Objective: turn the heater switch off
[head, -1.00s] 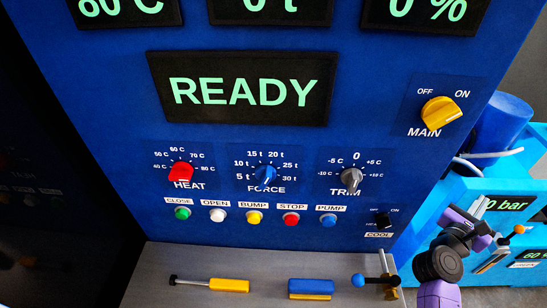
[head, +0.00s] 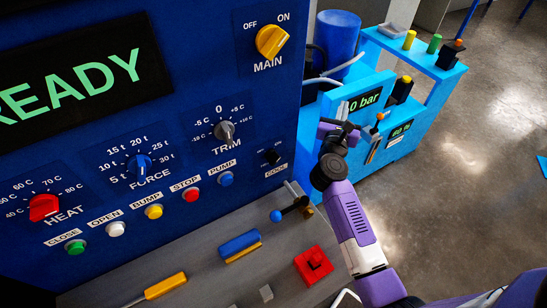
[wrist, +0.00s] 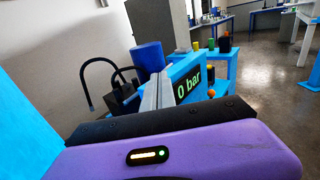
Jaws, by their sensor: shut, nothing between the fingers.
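The light blue resin bath unit (head: 385,85) stands right of the dark blue machine. Its upper panel (head: 364,100) reads 0 bar. An orange-tipped lever (head: 379,116) stands beside the panel; I cannot tell whether it is the heater switch, as no heater label is readable. My gripper (head: 343,110) is shut and empty, in front of the left part of the 0 bar panel in the head view. In the wrist view my gripper (wrist: 157,90) points at that unit and overlaps the panel's left edge. Whether it touches is unclear.
The dark blue machine has a small black switch (head: 271,156) labelled COOL and a yellow MAIN knob (head: 272,41). Its grey ledge (head: 200,275) holds a red block (head: 314,265) and a blue-knobbed lever (head: 290,209). Dark hoses and a blue cylinder (head: 337,40) stand behind the panel.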

